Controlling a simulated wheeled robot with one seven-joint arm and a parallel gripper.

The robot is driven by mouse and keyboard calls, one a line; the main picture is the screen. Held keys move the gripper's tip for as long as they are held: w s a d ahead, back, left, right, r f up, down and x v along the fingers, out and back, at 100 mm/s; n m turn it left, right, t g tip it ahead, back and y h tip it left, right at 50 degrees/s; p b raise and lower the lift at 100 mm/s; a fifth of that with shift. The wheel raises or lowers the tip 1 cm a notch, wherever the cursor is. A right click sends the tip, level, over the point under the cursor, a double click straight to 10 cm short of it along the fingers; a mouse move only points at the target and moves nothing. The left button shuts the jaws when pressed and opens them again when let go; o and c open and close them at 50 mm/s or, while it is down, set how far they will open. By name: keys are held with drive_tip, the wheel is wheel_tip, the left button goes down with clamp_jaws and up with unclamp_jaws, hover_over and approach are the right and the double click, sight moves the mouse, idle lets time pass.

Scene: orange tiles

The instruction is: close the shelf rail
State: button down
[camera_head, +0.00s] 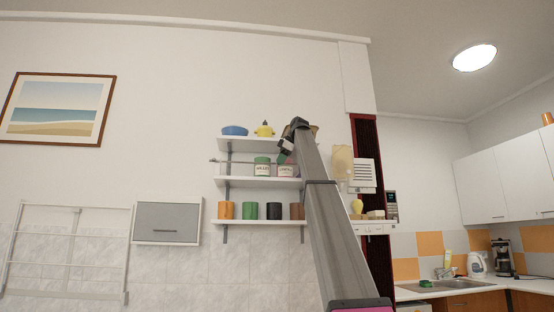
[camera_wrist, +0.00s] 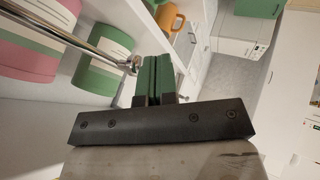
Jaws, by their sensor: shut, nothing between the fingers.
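The shelf rail (camera_head: 235,161) is a thin metal bar in front of the middle shelf (camera_head: 270,183), reaching out past its left side in the head view. In the wrist view the rail (camera_wrist: 75,40) runs from the upper left to a metal end fitting beside my fingertips. My gripper (camera_head: 285,151) is at the right part of the shelves; its green fingers (camera_wrist: 157,75) are shut together and empty. They are close to the fitting; I cannot tell if they touch it. My arm hides the right end of the shelves.
A green canister (camera_head: 262,166) and a pink canister (camera_head: 286,170) stand on the middle shelf behind the rail. A blue bowl (camera_head: 235,130) and yellow pot (camera_head: 264,130) sit above. Several mugs (camera_head: 274,210) stand below. A grey wall cabinet (camera_head: 167,222) is left.

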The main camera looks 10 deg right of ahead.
drive_tip(key=shift+w+r, duration=0.15)
drive_tip(key=shift+w, duration=0.4)
